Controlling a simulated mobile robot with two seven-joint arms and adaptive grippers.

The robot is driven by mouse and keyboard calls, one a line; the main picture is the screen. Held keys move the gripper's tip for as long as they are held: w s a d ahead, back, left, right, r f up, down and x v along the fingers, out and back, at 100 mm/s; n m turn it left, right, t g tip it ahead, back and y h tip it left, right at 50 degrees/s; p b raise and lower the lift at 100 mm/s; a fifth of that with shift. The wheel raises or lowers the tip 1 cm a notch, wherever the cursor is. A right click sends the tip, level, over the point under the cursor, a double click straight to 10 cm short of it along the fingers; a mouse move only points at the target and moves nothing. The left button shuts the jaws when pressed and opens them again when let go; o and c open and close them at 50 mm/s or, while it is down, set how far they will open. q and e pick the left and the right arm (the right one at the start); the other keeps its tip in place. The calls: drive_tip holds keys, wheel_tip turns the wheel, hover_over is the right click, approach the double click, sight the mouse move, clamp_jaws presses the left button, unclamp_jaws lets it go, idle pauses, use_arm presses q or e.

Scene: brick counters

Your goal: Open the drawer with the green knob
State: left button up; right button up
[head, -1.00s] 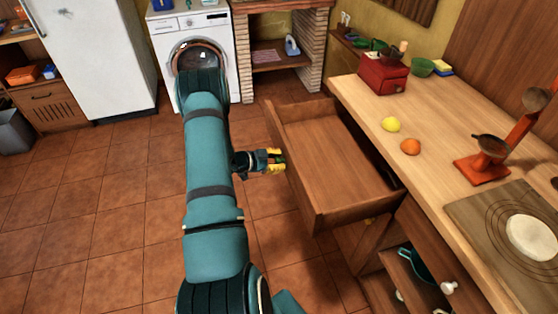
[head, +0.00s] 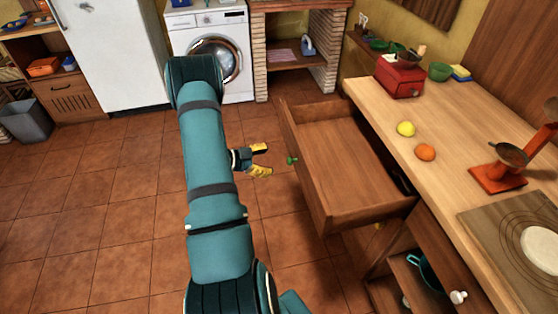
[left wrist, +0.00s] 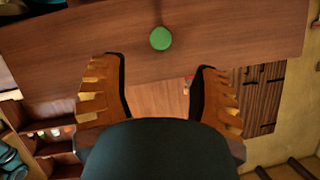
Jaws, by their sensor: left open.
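The drawer (head: 345,165) is pulled far out from under the wooden counter, and its inside looks empty. Its green knob (head: 291,160) sits on the front panel, facing my left gripper. My left gripper (head: 266,160), with yellow fingers, is open just left of the knob and apart from it. In the left wrist view the green knob (left wrist: 161,38) shows on the drawer front (left wrist: 225,35), ahead of and between the two spread fingers (left wrist: 162,92), with nothing held. My right gripper is not in view.
The counter (head: 455,150) carries a red box (head: 400,78), a lemon (head: 406,129), an orange (head: 425,152) and a red stand (head: 498,178). A lower drawer with a white knob (head: 458,297) is at the bottom right. Tiled floor left of the drawer is free.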

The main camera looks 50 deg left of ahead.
use_arm(q)
drive_tip(key=shift+v, duration=1.25)
